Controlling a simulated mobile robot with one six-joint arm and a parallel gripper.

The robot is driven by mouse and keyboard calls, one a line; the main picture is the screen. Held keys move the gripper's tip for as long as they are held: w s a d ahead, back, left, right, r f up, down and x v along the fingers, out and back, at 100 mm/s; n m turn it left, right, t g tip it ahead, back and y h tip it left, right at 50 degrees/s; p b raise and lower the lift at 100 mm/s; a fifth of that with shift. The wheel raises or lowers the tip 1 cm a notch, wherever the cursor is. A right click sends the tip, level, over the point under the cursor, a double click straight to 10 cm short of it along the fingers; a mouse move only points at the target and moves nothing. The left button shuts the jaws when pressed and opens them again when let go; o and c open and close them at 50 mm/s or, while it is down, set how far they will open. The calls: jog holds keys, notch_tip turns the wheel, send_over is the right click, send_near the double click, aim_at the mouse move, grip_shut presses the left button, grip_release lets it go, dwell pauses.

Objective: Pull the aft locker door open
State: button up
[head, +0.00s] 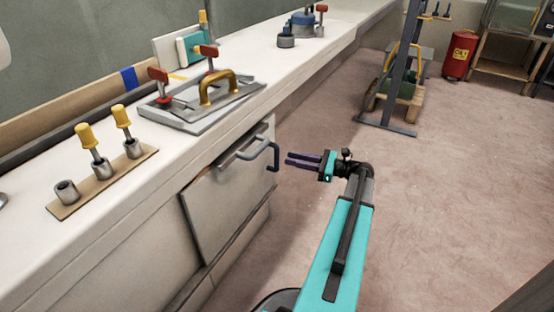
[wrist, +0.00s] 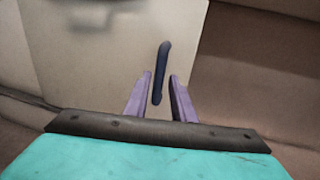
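The pale locker door (head: 225,205) is on the front of the white counter in the head view. It looks closed or nearly so; I cannot tell exactly. Its dark blue handle (head: 274,158) stands out near the upper right corner. My gripper (head: 288,160) is just right of the handle, its two purple fingers apart and pointing at it. In the wrist view the handle (wrist: 161,72) appears in line with the gap between the fingers, against the door (wrist: 110,65). In the head view a small gap shows between fingertips and handle.
The counter (head: 150,165) holds a strip with yellow-handled tools (head: 105,170) and a grey plate with a yellow handle (head: 205,105). Open floor (head: 450,220) lies to the right, with a rack (head: 395,75) beyond.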

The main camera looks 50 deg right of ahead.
aim_at(277, 169)
jog(key=shift+b+x, duration=1.25)
jog(key=shift+x, duration=2.35)
grip_shut()
